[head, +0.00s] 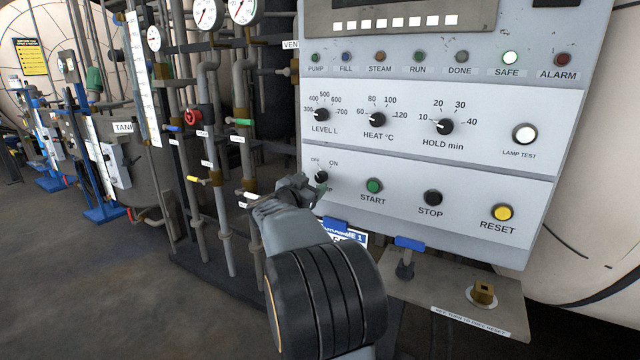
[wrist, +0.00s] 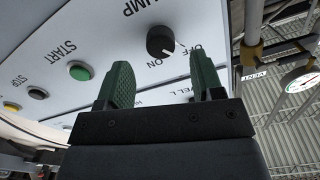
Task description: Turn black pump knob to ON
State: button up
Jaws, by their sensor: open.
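The black pump knob (head: 321,177) sits at the lower left of the control panel, under its OFF and ON marks. My gripper (head: 300,184) is in front of the panel just left of the knob and hides part of the PUMP label. In the wrist view the knob (wrist: 160,42) shows beyond and between the two green fingertips of my gripper (wrist: 158,82). The fingers are apart with nothing between them, and they do not appear to touch the knob.
The green START button (head: 374,186), black STOP button (head: 433,198) and yellow RESET button (head: 502,212) are right of the knob. The LEVEL knob (head: 321,115) is above it. Pipes with a red valve (head: 194,117) stand left. A shelf (head: 450,302) juts out below the panel.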

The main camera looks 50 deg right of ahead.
aim_at(319, 179)
jog(key=shift+b+x, duration=0.4)
jog(key=shift+x, duration=2.3)
jog(key=shift+c, duration=0.2)
jog(key=c, duration=0.9)
